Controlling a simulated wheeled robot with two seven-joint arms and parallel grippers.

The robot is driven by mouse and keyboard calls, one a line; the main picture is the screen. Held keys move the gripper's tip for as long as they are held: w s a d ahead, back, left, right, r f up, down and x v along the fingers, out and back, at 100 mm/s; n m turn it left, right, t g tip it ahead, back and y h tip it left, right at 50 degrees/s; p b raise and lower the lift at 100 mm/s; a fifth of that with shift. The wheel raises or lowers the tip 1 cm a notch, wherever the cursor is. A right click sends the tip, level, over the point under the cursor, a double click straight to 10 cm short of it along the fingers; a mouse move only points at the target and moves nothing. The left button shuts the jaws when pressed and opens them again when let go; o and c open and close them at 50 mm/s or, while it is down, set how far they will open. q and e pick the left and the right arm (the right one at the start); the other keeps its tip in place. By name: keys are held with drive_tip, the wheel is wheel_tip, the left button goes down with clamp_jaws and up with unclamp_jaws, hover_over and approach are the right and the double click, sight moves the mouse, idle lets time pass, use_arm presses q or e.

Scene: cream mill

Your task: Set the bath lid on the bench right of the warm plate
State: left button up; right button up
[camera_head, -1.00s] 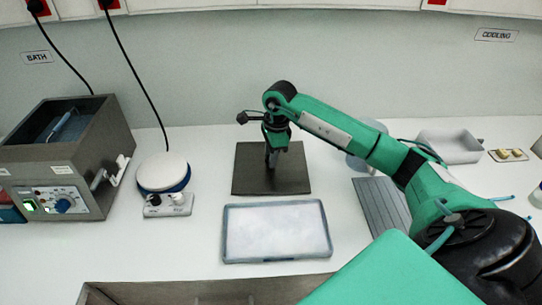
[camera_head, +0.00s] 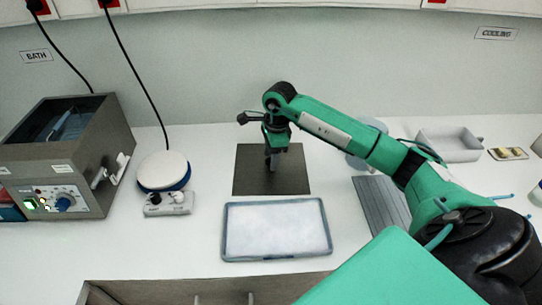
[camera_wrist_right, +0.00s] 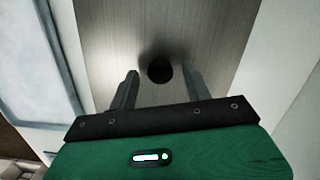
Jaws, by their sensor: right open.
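The bath lid (camera_head: 250,178), a flat dark grey metal plate, lies on the bench to the right of the warm plate (camera_head: 163,171), which has a round white top and blue rim. My right gripper (camera_head: 271,165) points down over the middle of the lid. In the right wrist view the lid (camera_wrist_right: 215,30) fills the middle with its brushed surface, and its black round knob (camera_wrist_right: 159,71) shows between the tips of my open fingers (camera_wrist_right: 160,78). I cannot tell whether a finger touches the knob. The bath (camera_head: 85,155) at the left stands with its top open. My left gripper is not in view.
A blue-rimmed tray with a white surface (camera_head: 226,232) lies in front of the lid. A ridged grey panel (camera_head: 375,200) lies to the right under my arm. A grey bin (camera_head: 450,148) and a small board with yellow pieces (camera_head: 508,154) stand at the back right.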

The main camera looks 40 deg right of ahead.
drive_tip(key=r, duration=0.1)
drive_tip(key=r+b, duration=0.1)
drive_tip(key=r, duration=0.3)
drive_tip(key=shift+d+r, duration=0.2)
drive_tip(key=shift+d, duration=0.15)
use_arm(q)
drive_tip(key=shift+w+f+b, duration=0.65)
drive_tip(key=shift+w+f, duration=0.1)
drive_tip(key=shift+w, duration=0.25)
use_arm(e)
wheel_tip(320, 180, up, 6)
drive_tip(key=shift+s+d, duration=0.25)
drive_tip(key=shift+d, duration=0.05)
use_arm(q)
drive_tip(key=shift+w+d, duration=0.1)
